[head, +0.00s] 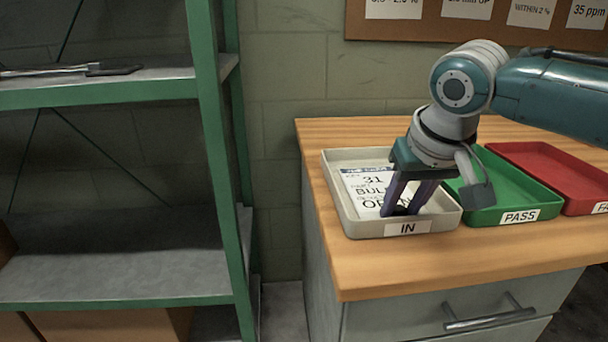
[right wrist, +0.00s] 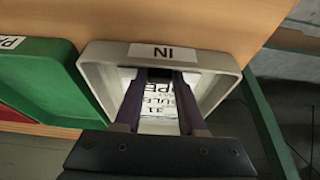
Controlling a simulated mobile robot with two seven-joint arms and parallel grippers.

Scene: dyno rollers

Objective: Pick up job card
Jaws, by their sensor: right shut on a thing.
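The job card (head: 368,187) is white with black print and a dark blue top band, and lies in the beige IN tray (head: 335,205) on the wooden cabinet top. My right gripper (head: 402,211) reaches down into the tray and is shut on the card near its right edge. In the right wrist view the card (right wrist: 158,106) shows between the two dark fingers of the gripper (right wrist: 157,78), inside the tray (right wrist: 215,50). The fingers hide part of the card. My left gripper is not in view.
A green PASS tray (head: 516,217) and a red tray (head: 570,180) stand to the right of the IN tray. The cabinet top (head: 400,262) is bare in front of the trays.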

